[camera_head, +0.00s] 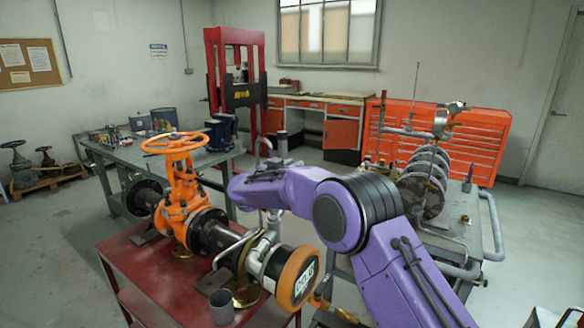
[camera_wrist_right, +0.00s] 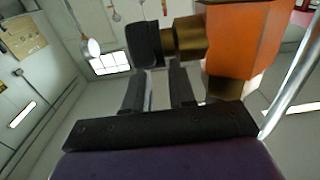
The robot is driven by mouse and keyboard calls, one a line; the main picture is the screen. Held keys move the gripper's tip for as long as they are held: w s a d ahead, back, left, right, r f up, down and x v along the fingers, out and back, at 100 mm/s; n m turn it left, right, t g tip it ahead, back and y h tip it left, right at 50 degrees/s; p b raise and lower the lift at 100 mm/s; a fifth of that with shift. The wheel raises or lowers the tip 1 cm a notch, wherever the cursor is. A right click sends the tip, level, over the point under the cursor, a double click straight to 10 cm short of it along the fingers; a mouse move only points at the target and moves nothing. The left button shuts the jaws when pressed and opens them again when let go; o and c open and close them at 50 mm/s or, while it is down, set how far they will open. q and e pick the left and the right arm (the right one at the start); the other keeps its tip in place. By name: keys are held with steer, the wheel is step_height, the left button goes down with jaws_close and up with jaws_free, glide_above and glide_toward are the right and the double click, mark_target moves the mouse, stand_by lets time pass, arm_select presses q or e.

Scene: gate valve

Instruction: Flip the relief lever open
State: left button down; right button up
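The orange gate valve (camera_head: 180,203) with its round handwheel (camera_head: 174,143) stands in a dark pipe run on a red table. My right arm, purple, reaches left across the view and its far end is close to the valve; the fingers are hard to make out there. In the right wrist view my right gripper (camera_wrist_right: 159,78) has its two dark fingers apart, with nothing clearly held between them. Just beyond them are a black cylindrical piece (camera_wrist_right: 143,44), a brass fitting (camera_wrist_right: 186,38) and an orange body (camera_wrist_right: 236,40). I cannot clearly pick out the relief lever. My left gripper is out of view.
A silver bent pipe and an orange-rimmed round end (camera_head: 297,278) lie right of the valve. A grey cup (camera_head: 221,306) stands at the red table's (camera_head: 150,270) front. A metal bench with coiled piping (camera_head: 424,185) stands at right. A grey workbench (camera_head: 115,153) is behind the valve.

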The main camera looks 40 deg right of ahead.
steer(key=b+v, duration=0.2)
steer(key=v, duration=0.8)
steer(key=shift+a+b, duration=0.15)
steer(key=shift+b, duration=0.15)
steer(key=shift+s+f, duration=0.1)
